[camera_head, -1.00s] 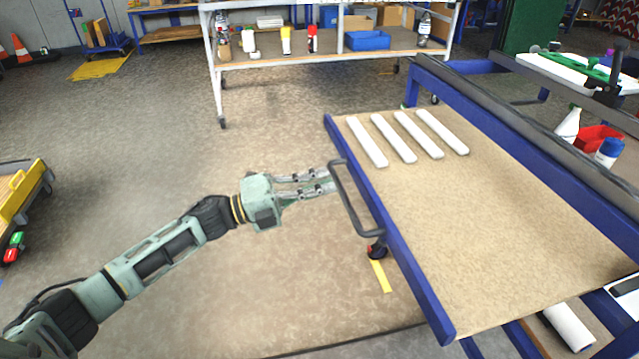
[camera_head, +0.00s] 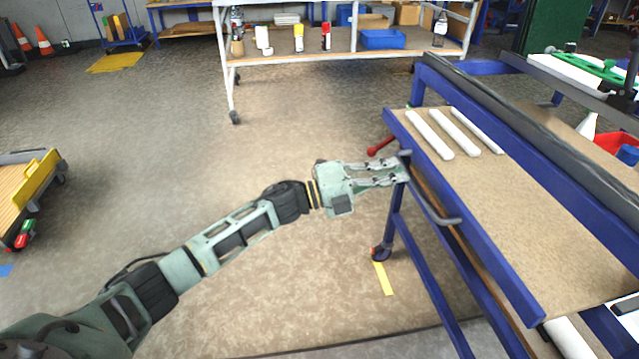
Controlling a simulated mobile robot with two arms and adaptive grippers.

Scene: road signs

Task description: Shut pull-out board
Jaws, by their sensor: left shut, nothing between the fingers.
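The pull-out board (camera_head: 519,204) is a brown sheet in a blue frame at the right, partly slid under the blue upper frame of its rack. A grey bar handle (camera_head: 430,197) is fixed to its near-left blue edge. My left gripper (camera_head: 398,172) is shut with nothing between its fingers. Its fingertips are at the far end of the handle and appear to touch it. White bars (camera_head: 430,135) lie on the far part of the board. My right gripper is not in view.
The rack's blue legs (camera_head: 394,220) and a red-ended lever (camera_head: 382,146) stand close to my left arm. A white-framed shelf table (camera_head: 330,52) stands behind. A yellow-edged cart (camera_head: 32,190) is at the left. The floor between is clear.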

